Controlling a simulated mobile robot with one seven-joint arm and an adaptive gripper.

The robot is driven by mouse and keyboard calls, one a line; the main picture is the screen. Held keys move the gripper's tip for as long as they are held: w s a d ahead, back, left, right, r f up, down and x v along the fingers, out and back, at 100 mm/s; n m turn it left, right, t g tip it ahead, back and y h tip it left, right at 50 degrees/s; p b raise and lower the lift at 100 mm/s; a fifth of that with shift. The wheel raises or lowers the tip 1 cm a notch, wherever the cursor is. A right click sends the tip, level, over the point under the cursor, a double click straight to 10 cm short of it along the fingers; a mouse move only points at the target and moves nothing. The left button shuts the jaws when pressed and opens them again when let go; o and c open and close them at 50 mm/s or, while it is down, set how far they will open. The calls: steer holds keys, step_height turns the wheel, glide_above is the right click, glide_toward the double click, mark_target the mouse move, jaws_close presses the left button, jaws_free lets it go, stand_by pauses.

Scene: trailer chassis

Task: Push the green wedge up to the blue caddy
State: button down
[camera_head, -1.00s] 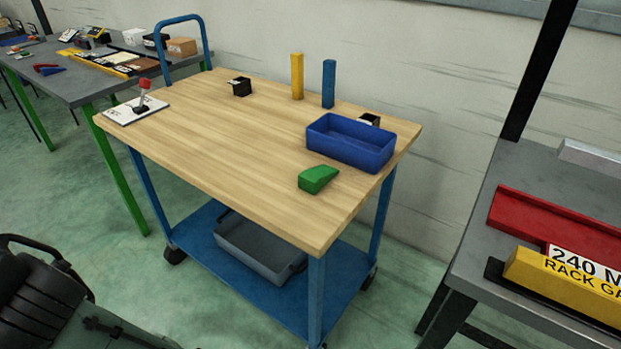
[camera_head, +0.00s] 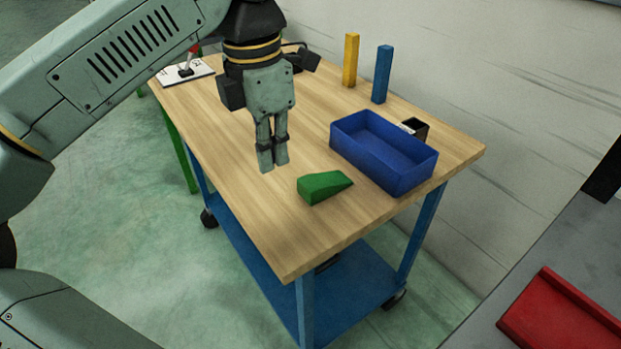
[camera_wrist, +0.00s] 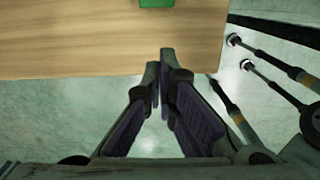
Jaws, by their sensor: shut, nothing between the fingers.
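The green wedge (camera_head: 323,187) lies on the wooden cart top, in front of the blue caddy (camera_head: 385,151), with a small gap between them. The caddy is an open rectangular box and looks empty. My gripper (camera_head: 273,167) points down, shut and empty, to the left of the wedge and apart from it. In the wrist view the shut fingers (camera_wrist: 160,62) show near the edge of the wooden top, and a part of the green wedge (camera_wrist: 157,3) shows at the top border.
A yellow block (camera_head: 351,60) and a blue block (camera_head: 382,74) stand upright at the back. A small black box (camera_head: 415,128) sits behind the caddy. A white plate with a red-topped lever (camera_head: 186,71) is at the far left. The wooden top (camera_head: 300,245) is bare towards its front corner.

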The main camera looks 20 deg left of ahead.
mark_target(307, 182)
steer(key=f, duration=0.7)
steer(key=a+f+p, duration=0.1)
steer(key=f, duration=0.2)
steer(key=shift+s+f, duration=0.15)
steer(key=shift+s, duration=0.15)
steer(key=shift+w+d+p, duration=0.4)
steer(key=shift+w+d, duration=0.35)
steer(key=shift+w, duration=0.35)
steer(key=shift+w+d, duration=0.35)
steer(key=shift+w, duration=0.1)
steer(key=w+d+b, duration=0.1)
steer(key=w+d, duration=0.1)
steer(key=w, duration=0.1)
steer(key=shift+d, duration=0.2)
steer(key=shift+w, duration=0.1)
